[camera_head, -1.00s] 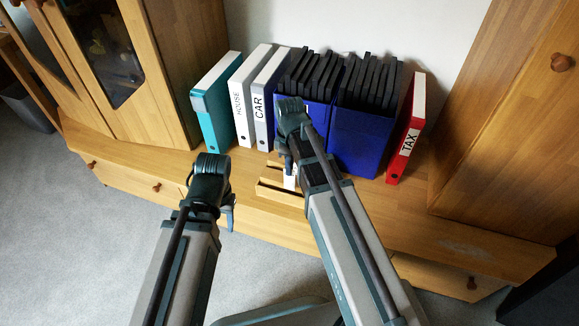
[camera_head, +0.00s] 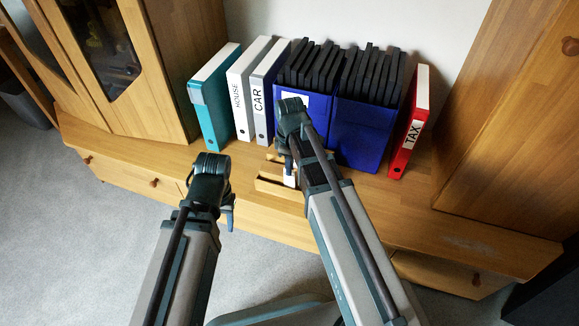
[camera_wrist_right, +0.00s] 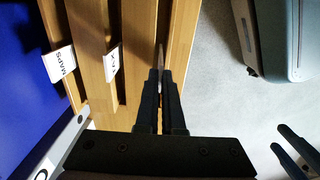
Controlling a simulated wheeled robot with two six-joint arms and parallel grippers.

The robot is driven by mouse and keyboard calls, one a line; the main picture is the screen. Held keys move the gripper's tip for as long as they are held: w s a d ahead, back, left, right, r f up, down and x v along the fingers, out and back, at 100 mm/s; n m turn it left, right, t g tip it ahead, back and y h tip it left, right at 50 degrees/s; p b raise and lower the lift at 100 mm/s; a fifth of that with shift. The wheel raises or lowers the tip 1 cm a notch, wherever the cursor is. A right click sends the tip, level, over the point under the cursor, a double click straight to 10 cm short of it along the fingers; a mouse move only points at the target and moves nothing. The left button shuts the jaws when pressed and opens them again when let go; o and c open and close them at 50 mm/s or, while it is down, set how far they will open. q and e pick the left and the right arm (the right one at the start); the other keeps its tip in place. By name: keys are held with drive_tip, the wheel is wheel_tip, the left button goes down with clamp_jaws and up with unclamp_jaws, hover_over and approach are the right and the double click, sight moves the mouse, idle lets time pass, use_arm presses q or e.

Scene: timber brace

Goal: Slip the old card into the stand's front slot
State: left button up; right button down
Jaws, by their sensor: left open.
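The wooden stand (camera_head: 278,190) sits on the low cabinet in front of the blue boxes, partly hidden by my right arm. In the right wrist view its slotted wooden bars (camera_wrist_right: 127,40) carry white tabs, one marked MAPS (camera_wrist_right: 59,64), the other (camera_wrist_right: 112,63) hard to read. My right gripper (camera_wrist_right: 161,75) is shut on a thin thing seen edge-on, which looks like the old card (camera_wrist_right: 160,56), at the stand's front bar. I cannot tell whether the card is in the slot. My left gripper (camera_head: 228,213) is open and empty, left of the stand.
Two blue boxes (camera_head: 357,142) of dark folders stand behind the stand. A teal binder (camera_head: 209,105), white HOUSE (camera_head: 240,90) and grey CAR (camera_head: 262,98) binders are to the left, a red TAX binder (camera_head: 411,135) to the right. The cabinet top (camera_head: 390,203) is clear at front right.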

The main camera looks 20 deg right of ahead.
drive_tip(key=shift+f+b, duration=1.05)
drive_tip(key=shift+f, duration=0.15)
drive_tip(key=shift+c, duration=2.4)
unclamp_jaws()
wheel_tip(320, 180, up, 8)
drive_tip(key=p, duration=0.8)
drive_tip(key=shift+r, duration=0.1)
